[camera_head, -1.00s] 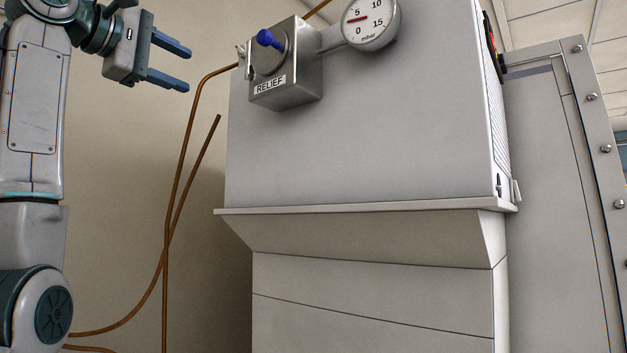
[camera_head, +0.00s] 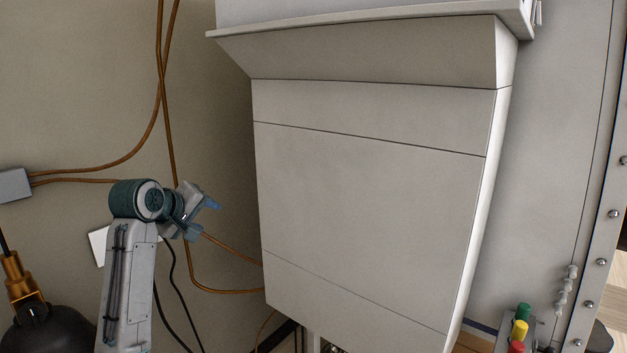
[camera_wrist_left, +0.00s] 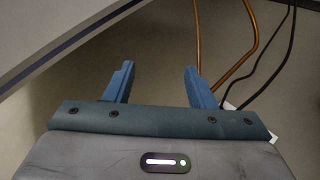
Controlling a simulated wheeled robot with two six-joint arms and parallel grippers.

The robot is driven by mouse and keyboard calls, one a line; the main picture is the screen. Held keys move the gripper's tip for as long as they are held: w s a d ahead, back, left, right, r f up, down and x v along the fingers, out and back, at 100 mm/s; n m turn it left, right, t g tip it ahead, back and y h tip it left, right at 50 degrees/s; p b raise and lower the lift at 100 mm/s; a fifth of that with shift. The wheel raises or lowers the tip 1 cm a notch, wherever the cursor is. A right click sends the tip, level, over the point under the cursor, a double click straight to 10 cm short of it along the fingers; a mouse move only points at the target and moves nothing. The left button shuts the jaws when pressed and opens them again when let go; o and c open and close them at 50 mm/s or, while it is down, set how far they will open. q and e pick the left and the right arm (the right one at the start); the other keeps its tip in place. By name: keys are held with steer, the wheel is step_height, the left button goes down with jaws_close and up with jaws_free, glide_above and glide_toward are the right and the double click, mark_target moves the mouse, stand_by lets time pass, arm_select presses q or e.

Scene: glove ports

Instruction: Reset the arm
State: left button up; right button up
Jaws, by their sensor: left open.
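My left gripper (camera_head: 212,218) is in the lower left of the head view, in front of the beige wall and left of the pale cabinet (camera_head: 370,200). Its jaws are open with nothing between them. In the left wrist view, its two blue fingers (camera_wrist_left: 158,85) stand apart, with wall, copper pipes and black cables beyond them. My left arm (camera_head: 128,275) rises from the bottom edge, bent at the top toward the right. My right gripper is not in view.
Copper pipes (camera_head: 160,100) run down the wall behind my left gripper. A dark cylinder with a brass valve (camera_head: 18,280) stands at lower left. Red, yellow and green caps (camera_head: 520,328) show at lower right. A bolted grey panel (camera_head: 560,150) stands at right.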

arm_select(q)
steer(key=s+f+m+g+y, duration=0.1)
steer(key=s+f, duration=0.6)
steer(key=f, duration=0.3)
steer(key=s+a+f+m+g+y, duration=0.1)
steer(key=s+f+m, duration=0.1)
steer(key=s+f, duration=0.65)
steer(key=s+f+m+g+y, duration=0.15)
steer(key=s+f, duration=0.35)
steer(key=f, duration=0.6)
steer(key=s+a+f+m+g+y, duration=0.15)
steer(key=s+f, duration=0.35)
steer(key=s, duration=0.9)
steer(key=s+f+m+g, duration=0.2)
steer(key=s+f+m, duration=0.15)
steer(key=s, duration=1.05)
step_height(320, 180, down, 28)
steer(key=w+a+g, duration=0.1)
steer(key=a, duration=0.2)
steer(key=s+a+f+g, duration=0.1)
steer(key=s+f, duration=1.8)
steer(key=f, duration=0.2)
steer(key=shift+f+n+g+h, duration=0.3)
steer(key=shift+f+n, duration=0.05)
steer(key=shift+n, duration=0.1)
